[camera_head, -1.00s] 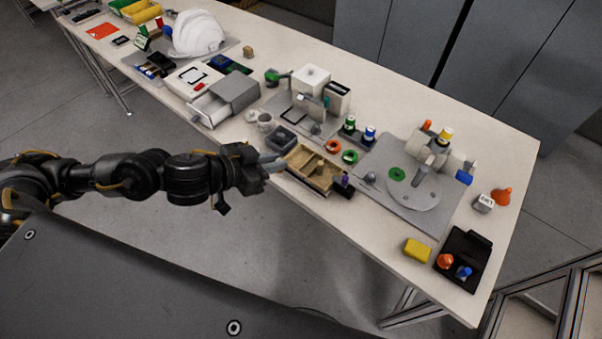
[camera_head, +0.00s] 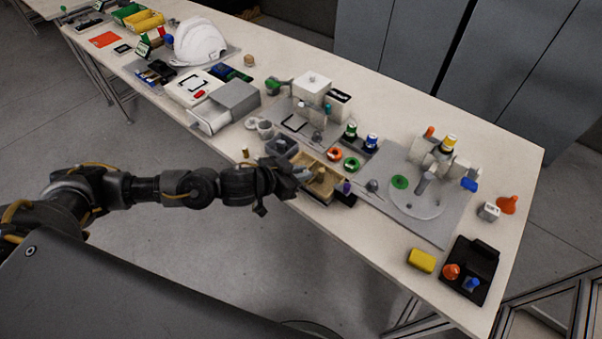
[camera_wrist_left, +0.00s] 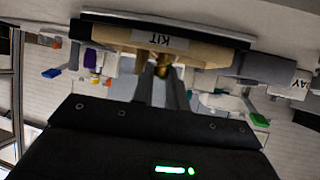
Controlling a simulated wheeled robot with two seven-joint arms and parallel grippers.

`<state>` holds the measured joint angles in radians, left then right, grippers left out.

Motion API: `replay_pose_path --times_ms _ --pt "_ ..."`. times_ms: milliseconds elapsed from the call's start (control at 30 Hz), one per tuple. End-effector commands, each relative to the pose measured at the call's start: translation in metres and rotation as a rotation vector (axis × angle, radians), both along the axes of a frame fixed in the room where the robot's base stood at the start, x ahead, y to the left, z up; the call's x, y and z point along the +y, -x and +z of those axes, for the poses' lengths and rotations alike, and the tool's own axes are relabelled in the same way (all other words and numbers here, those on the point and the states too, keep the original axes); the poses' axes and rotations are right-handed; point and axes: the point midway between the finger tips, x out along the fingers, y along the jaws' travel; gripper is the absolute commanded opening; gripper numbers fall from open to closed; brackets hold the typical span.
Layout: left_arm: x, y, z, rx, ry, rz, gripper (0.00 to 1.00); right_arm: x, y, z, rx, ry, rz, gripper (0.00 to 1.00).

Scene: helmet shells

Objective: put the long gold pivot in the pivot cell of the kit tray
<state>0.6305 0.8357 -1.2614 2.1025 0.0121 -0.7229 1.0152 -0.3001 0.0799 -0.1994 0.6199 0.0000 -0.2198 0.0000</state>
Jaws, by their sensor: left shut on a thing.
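My left gripper (camera_head: 303,174) is at the left end of the tan kit tray (camera_head: 331,160). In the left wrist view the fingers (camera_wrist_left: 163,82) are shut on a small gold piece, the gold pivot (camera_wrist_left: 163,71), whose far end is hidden. The tray's wall, with its KIT label (camera_wrist_left: 160,41), shows upside down just beyond the fingertips. A brownish-gold part (camera_wrist_left: 141,58) shows beside the held piece. I cannot tell which cell the pivot is over, or whether it touches the tray. My right gripper is not in view.
A small gold piece (camera_head: 245,153) stands near the table's front edge. A dark grey bin (camera_head: 281,146) adjoins the tray's left side. Orange (camera_head: 334,154) and green (camera_head: 351,164) rings lie behind it. A grey fixture plate (camera_head: 445,225) is to the right.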

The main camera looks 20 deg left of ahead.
Motion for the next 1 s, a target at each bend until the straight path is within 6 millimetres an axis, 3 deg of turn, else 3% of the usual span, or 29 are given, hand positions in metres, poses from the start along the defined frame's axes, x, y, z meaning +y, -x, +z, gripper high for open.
replay_pose_path --times_ms 367,400,567,867,1000 --pt "0.000 0.000 -0.005 -0.001 0.001 -0.001 0.00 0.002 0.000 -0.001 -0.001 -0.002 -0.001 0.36" --pt "0.000 0.000 -0.005 -0.001 0.001 0.000 0.18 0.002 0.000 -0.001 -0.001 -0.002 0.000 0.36" --pt "0.000 0.000 -0.004 -0.001 0.001 0.000 0.37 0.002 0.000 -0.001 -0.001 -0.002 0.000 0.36" --pt "0.000 0.000 -0.001 -0.002 0.000 0.000 0.37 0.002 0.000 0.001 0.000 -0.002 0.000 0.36" --pt "0.008 0.011 0.004 0.000 0.000 0.001 0.37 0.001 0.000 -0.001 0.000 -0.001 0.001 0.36"
